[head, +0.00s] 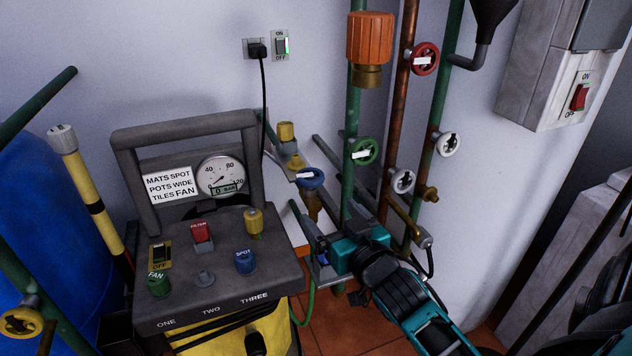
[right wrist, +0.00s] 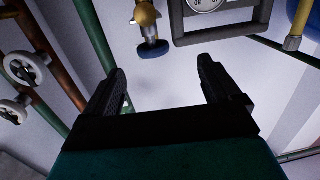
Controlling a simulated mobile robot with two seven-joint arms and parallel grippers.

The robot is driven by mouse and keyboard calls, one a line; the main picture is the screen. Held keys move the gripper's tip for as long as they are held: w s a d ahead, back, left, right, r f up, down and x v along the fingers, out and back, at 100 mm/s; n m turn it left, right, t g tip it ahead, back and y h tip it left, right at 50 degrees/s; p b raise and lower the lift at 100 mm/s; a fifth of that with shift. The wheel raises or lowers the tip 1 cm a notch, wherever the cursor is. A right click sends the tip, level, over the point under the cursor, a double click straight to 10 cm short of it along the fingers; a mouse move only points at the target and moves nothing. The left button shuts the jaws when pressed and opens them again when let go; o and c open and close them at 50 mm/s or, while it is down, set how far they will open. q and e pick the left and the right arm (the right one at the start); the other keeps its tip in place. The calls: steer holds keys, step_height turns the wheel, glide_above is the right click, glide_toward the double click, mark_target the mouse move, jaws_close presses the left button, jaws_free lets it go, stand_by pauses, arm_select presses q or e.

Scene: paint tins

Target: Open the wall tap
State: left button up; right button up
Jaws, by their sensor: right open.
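The wall tap with a blue round handle (head: 312,178) and a brass body sits on the wall, right of the grey control panel. In the right wrist view the blue handle (right wrist: 153,49) shows beyond the space between the fingertips, under a brass part. My right gripper (head: 308,243) is below the tap in the head view, its fingers pointing left and up. In the right wrist view its two fingers (right wrist: 163,72) are spread with nothing between them. It looks apart from the tap. My left gripper is not in view.
The grey panel (head: 226,281) with gauge and knobs stands left of my gripper. Green and copper pipes carry a green handwheel (head: 364,151), a red handwheel (head: 425,59) and white handwheels (head: 402,180). A black cord (head: 263,101) hangs from a wall socket.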

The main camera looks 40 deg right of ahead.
mark_target(304, 168)
steer(key=shift+t, duration=0.3)
steer(key=w+d, duration=0.1)
steer(key=w, duration=0.3)
steer(key=w+d+b, duration=0.1)
steer(key=w, duration=0.3)
steer(key=w+d+r+b, duration=0.1)
steer(key=w, duration=0.4)
steer(key=shift+d+r, duration=0.1)
steer(key=shift+d, duration=0.1)
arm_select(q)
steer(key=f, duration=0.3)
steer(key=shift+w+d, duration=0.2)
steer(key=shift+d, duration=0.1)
arm_select(e)
steer(key=shift+c, duration=0.2)
